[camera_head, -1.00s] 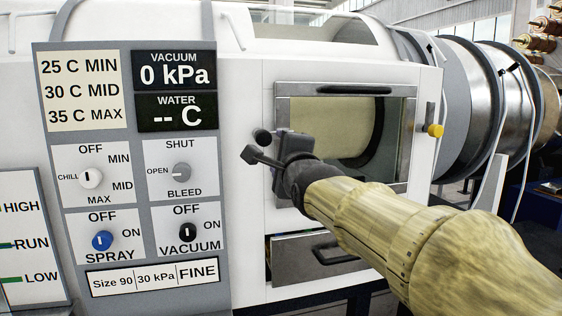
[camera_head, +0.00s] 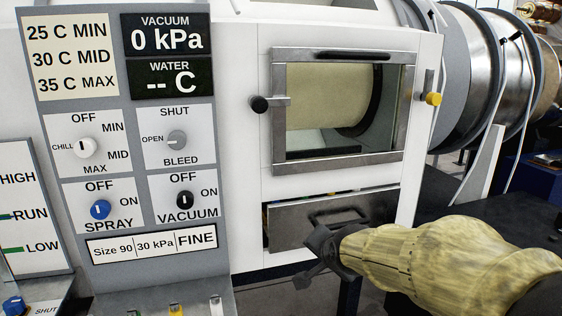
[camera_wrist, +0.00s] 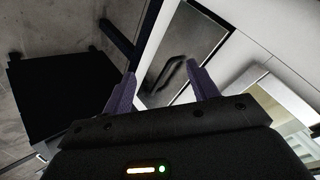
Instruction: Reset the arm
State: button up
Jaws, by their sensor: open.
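My gripper (camera_head: 308,277) is in front of the machine, low before the metal drawer (camera_head: 290,226), with my arm reaching in from the right. In the wrist view, my gripper (camera_wrist: 160,90) has its two purple fingers spread apart with nothing between them. The drawer's dark handle (camera_wrist: 165,73) shows beyond the fingers, apart from them. My wrist hides part of the drawer's lower right in the head view.
A windowed door (camera_head: 343,108) with a black knob (camera_head: 259,104) and a yellow knob (camera_head: 433,99) is above the drawer. A control panel (camera_head: 130,228) with several dials stands to the left. Metal drums (camera_head: 500,75) are at the right.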

jog(key=s+d+f+n+g+h, duration=0.1)
jog(key=s+d+f+n+g, duration=0.25)
jog(key=s+f, duration=0.5)
jog(key=s+d+f+n+g, duration=0.3)
jog(key=s+f+n+g, duration=0.1)
jog(key=s+f, duration=0.45)
jog(key=w+p+v, duration=0.2)
jog(key=p+v, duration=0.8)
jog(key=w+r+p+v, duration=0.1)
jog(key=w+p+v, duration=0.1)
jog(key=p+v, duration=0.9)
jog(key=shift+a+r, duration=0.15)
jog(key=shift+a, duration=0.3)
